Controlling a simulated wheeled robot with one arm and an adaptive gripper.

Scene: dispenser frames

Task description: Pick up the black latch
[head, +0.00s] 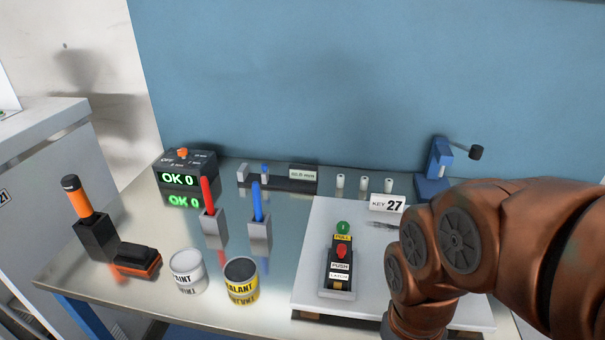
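A small dark device (325,271) stands upright on a white board (307,292) right of the table's middle. It carries a green round part at the top, a red knob (342,251) below it, and labels that seem to read PULL, PUSH and possibly LATCH. I cannot single out a separate black latch; the dark body of this device is the nearest match. My copper-coloured arm covers the right part of the board. My gripper is not visible; the arm runs out of the bottom edge, right of the device.
A KEY 27 sign (387,204) stands behind the device. Paint (187,271) and sealant (241,281) cans stand to its left. Behind are red (207,196) and blue (257,203) handled tools in holders, several white cylinders and a blue clamp (440,165). An orange-handled tool (77,198) stands far left.

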